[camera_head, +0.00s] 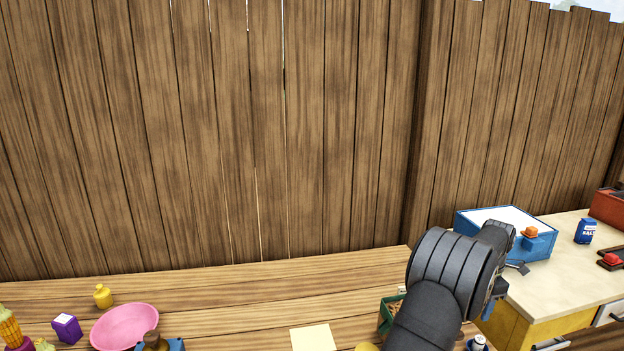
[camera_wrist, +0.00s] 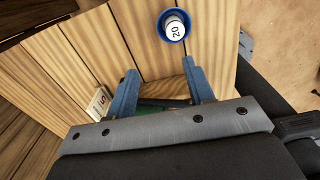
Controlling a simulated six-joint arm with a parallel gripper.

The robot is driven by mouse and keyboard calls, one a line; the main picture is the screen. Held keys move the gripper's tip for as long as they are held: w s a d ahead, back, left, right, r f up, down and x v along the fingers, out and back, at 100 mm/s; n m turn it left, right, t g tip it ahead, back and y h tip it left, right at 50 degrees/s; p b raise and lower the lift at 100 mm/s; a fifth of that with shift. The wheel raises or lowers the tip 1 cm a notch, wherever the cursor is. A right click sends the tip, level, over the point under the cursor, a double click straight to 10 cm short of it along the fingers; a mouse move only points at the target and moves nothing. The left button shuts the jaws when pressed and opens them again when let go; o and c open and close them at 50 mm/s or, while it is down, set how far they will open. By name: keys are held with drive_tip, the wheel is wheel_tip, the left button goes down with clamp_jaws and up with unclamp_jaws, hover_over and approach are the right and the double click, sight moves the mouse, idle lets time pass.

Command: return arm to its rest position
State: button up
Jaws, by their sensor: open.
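My arm (camera_head: 440,300) rises from the lower right of the head view and bends over the right end of the wooden counter (camera_head: 240,290). My gripper (camera_wrist: 161,74) is open, its two blue fingers spread, with nothing held between them. In the head view the gripper is mostly hidden behind my arm. In the wrist view, a white cylinder marked 20 in a blue cup (camera_wrist: 184,33) stands on the planks beyond the fingertips, apart from them.
A green crate (camera_head: 384,322) stands close beside my arm. A pink bowl (camera_head: 125,327), a purple box (camera_head: 67,328) and a yellow weight (camera_head: 103,297) are at left. A pale sheet (camera_head: 313,338) lies mid-counter. Right: blue scale (camera_head: 540,246), salt packet (camera_head: 585,232). A fence (camera_head: 220,140) stands behind.

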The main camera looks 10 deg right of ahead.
drive_tip(key=w+a+f, duration=0.1)
drive_tip(key=w+f, duration=0.1)
drive_tip(key=w, duration=0.1)
drive_tip(key=w+f, duration=0.2)
drive_tip(key=w, duration=0.1)
drive_tip(key=w+a+f, duration=0.1)
drive_tip(key=w+f, duration=0.1)
drive_tip(key=w, duration=0.2)
drive_tip(key=shift+a+f, duration=0.15)
drive_tip(key=shift+a, duration=0.15)
drive_tip(key=f, duration=0.1)
drive_tip(key=w+f, duration=0.1)
drive_tip(key=shift+w+a+f, duration=0.1)
drive_tip(key=shift+a+f, duration=0.05)
drive_tip(key=shift+f, duration=0.8)
